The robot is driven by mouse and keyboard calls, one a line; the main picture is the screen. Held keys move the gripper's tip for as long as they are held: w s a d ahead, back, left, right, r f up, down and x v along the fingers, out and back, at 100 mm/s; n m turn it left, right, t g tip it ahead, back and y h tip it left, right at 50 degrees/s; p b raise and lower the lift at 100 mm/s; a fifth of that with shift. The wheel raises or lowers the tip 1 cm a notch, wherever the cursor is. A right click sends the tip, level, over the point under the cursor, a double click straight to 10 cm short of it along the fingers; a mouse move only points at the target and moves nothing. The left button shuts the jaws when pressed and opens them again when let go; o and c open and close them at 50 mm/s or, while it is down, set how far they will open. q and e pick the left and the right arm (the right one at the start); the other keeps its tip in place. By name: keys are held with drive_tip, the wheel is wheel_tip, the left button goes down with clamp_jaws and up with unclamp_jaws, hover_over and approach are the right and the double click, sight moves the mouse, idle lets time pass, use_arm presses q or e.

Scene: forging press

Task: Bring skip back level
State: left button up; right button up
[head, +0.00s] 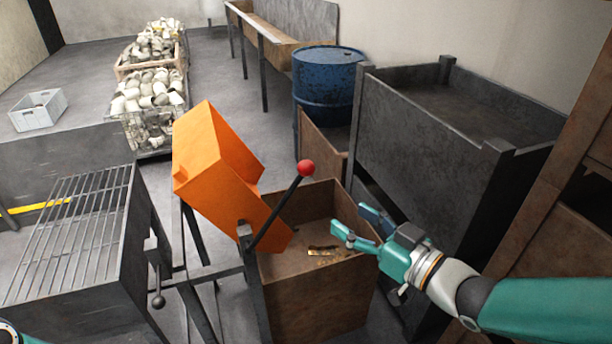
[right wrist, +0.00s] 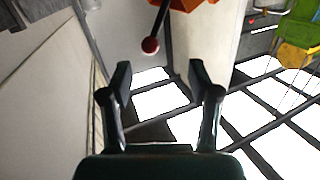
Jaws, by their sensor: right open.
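The orange skip (head: 215,160) is tipped steeply in its dark stand in the head view, its lower end over a brown bin (head: 315,295). A black lever with a red ball knob (head: 306,168) leans up and to the right beside the skip. My right gripper (head: 354,224) is open and empty, to the right of and below the knob, apart from it. In the right wrist view the red knob (right wrist: 150,45) shows beyond the open fingers (right wrist: 160,85), with part of the orange skip (right wrist: 193,4) at the top.
A grated bench (head: 75,235) stands at the left. A large dark metal container (head: 425,150) and a blue drum (head: 326,85) stand behind the bin. A few small pieces (head: 323,251) lie inside the bin. Filled crates (head: 150,105) stand at the back.

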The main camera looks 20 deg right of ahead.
sight(312, 172)
drive_tip(key=shift+t+h, duration=0.5)
drive_tip(key=p+x, duration=0.2)
drive_tip(key=x, duration=0.3)
drive_tip(key=r+p+x, duration=0.1)
drive_tip(key=p+x, duration=0.1)
drive_tip(key=x, duration=0.3)
drive_tip(key=d+r+p+x, duration=0.1)
drive_tip(key=p+x, duration=0.1)
drive_tip(key=x, duration=0.3)
drive_tip(key=shift+w+r, duration=0.1)
drive_tip(key=shift+w, duration=0.35)
clamp_jaws()
